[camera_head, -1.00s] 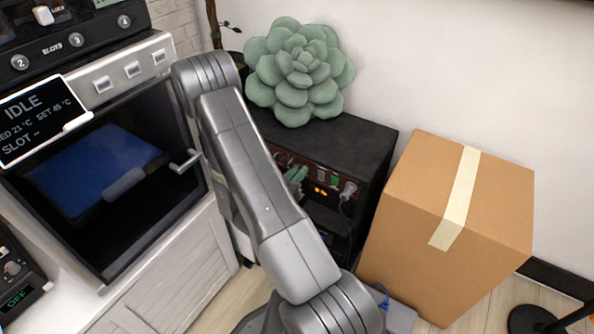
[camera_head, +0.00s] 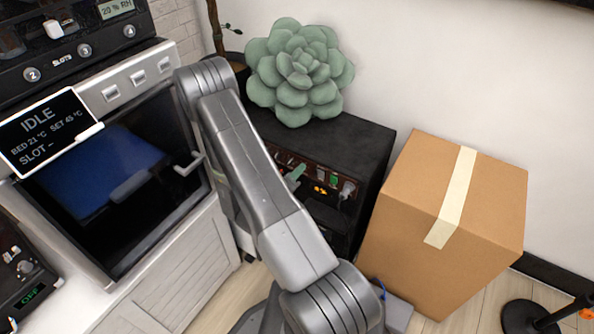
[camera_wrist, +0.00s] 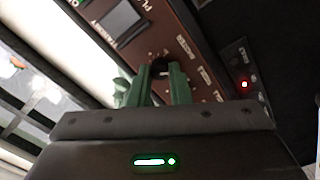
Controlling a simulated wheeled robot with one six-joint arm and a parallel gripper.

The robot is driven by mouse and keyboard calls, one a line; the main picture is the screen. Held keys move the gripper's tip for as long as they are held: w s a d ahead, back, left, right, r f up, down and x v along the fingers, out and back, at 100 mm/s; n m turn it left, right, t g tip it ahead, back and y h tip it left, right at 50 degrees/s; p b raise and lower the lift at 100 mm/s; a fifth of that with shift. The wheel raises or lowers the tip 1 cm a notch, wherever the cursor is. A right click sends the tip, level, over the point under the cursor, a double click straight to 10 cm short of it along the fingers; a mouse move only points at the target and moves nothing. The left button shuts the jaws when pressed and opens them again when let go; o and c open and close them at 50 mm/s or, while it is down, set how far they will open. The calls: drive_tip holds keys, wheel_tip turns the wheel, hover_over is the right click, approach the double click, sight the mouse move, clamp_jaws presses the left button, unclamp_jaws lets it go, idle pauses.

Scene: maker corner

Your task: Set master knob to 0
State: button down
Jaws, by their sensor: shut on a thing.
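A small dark knob (camera_wrist: 160,66) on a reddish-brown control panel (camera_wrist: 184,38) shows in the wrist view. White marks and lettering surround it, too blurred for me to read its name or setting. My gripper (camera_wrist: 160,76), with green fingers, is shut on the knob, one finger on each side, hiding part of it. In the head view my gripper (camera_head: 296,172) reaches the panel on the front of a black cabinet (camera_head: 352,143). The knob itself is too small to make out there.
A red light (camera_wrist: 244,84) glows right of the knob, and a dark square switch (camera_wrist: 117,23) lies upper left. A cardboard box (camera_head: 440,225) stands right of the cabinet. A green succulent-shaped object (camera_head: 300,75) sits on top. An oven-like unit (camera_head: 110,185) is at left.

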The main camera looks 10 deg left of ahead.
drive_tip(key=shift+n, duration=0.3)
drive_tip(key=c, duration=1.3)
unclamp_jaws()
drive_tip(key=shift+c, duration=0.2)
